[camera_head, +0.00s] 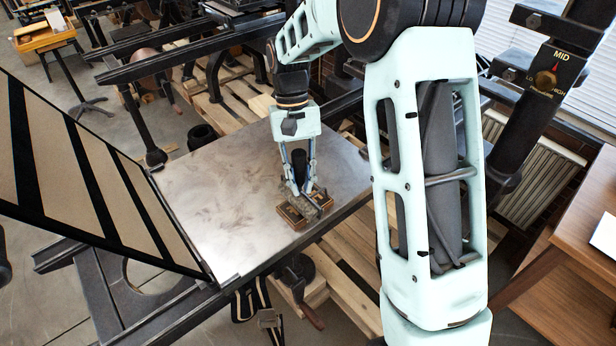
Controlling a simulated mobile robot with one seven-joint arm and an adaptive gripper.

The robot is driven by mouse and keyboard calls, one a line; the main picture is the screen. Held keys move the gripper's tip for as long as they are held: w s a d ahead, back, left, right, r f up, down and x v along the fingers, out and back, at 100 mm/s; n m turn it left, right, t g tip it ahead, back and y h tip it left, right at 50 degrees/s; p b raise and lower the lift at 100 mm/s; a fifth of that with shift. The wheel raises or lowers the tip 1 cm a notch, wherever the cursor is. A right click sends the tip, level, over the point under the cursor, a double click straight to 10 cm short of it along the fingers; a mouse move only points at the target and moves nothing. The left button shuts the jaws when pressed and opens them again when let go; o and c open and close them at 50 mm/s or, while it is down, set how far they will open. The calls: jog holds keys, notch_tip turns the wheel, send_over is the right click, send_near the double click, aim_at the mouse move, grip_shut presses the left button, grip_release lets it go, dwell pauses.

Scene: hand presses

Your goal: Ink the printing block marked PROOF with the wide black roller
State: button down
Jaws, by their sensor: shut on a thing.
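My gripper (303,190) points down over the metal plate of the press (215,185), near its front right part. It is shut on what looks like the black roller (299,163), whose dark upright part shows between the fingers. Its lower end is mostly hidden by the fingertips. Brown block pieces (291,216) lie on the plate right under and beside the fingertips, with a greyish top between them. I cannot read any PROOF mark on them, and I cannot tell whether the roller touches them.
The rest of the plate is bare. A frame with tan and black stripes (90,175) stands tilted at its left edge. Wooden pallets (345,265) lie below. A dark post with a MID dial (545,80) and a wooden table (570,240) are at right.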

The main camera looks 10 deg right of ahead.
jog(key=shift+s+a+r+p, duration=0.1)
jog(key=shift+s+a+p, duration=0.15)
jog(key=shift+p, duration=0.25)
jog(key=shift+w+d+p, duration=0.8)
jog(key=shift+w+d, duration=1.3)
jog(key=shift+d, duration=0.95)
jog(key=s+a, duration=0.5)
jog(key=a, duration=0.3)
jog(key=shift+s+a+b, duration=0.3)
jog(key=shift+s, duration=0.05)
jog(key=shift+r+p, duration=0.35)
jog(key=shift+r, duration=2.1)
